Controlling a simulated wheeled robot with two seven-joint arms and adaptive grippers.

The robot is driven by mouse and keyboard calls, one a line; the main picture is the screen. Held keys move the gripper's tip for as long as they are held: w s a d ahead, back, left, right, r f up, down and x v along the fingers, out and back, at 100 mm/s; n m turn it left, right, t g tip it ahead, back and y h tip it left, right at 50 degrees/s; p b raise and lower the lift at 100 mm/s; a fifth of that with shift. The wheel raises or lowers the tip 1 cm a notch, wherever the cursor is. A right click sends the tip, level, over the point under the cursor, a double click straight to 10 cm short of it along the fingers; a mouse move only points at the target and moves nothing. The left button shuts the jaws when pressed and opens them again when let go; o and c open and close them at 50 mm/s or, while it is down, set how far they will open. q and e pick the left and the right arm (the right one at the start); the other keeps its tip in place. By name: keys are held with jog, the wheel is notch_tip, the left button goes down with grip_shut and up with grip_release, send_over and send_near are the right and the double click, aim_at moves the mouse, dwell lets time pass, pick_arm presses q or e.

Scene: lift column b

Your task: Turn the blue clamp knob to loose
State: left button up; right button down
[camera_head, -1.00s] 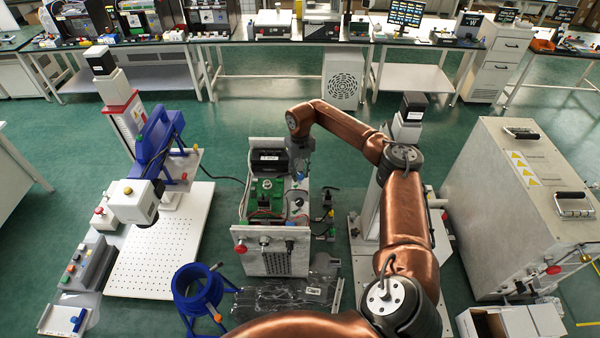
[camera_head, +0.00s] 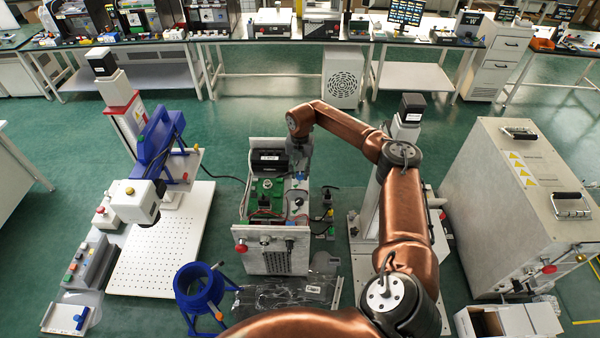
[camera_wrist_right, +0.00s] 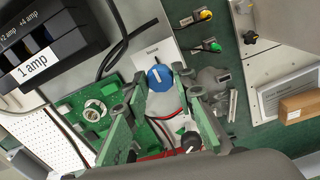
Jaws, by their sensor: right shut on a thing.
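The pointer runs nearly up and down in that picture. My right gripper (camera_wrist_right: 161,74) has its two green fingers on either side of the knob and is shut on it. In the head view the right gripper (camera_head: 299,164) reaches down at the back right of the open instrument box (camera_head: 279,261), and the knob there is tiny and partly covered. My left gripper is not in view.
A black block labelled 1 amp (camera_wrist_right: 40,50), black cables (camera_wrist_right: 120,38) and a green circuit board (camera_wrist_right: 92,112) lie close to the fingers. A black knob (camera_wrist_right: 191,141) is below them. A blue ring stand (camera_head: 198,290) is front left; a large grey cabinet (camera_head: 490,200) is right.

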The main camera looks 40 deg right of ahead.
aim_at(300, 174)
jog(key=shift+w+d+r, duration=0.15)
jog(key=shift+r, duration=0.1)
jog(key=c, duration=2)
grip_release()
jog(key=o, duration=0.4)
jog(key=shift+f, duration=0.15)
notch_tip(300, 174, up, 12)
